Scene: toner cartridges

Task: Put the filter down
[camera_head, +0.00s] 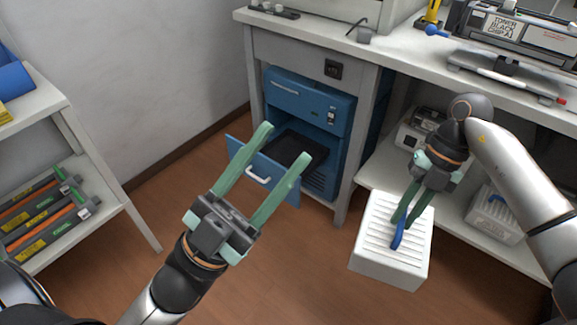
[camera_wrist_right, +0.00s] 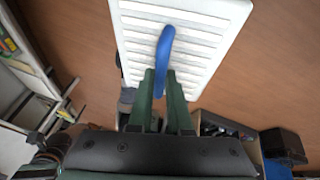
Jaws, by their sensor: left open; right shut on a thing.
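The filter (camera_head: 385,255) is a white block with a slatted face and a blue handle. My right gripper (camera_head: 402,218) is shut on the blue handle (camera_wrist_right: 165,48), and the filter hangs in front of the bench's lower shelf. The slatted face shows in the right wrist view (camera_wrist_right: 205,45), and the filter seems to be clear of the floor. My left gripper (camera_head: 283,146) is open and empty, its fingers spread in front of the blue cabinet unit (camera_head: 318,118). The unit's front door (camera_head: 262,168) is folded open, showing a dark tray inside.
The bench top (camera_head: 400,50) holds a toner cartridge (camera_head: 520,32) and tools. A rack (camera_head: 50,105) with cartridges stands left. The brown floor (camera_head: 290,265) is clear.

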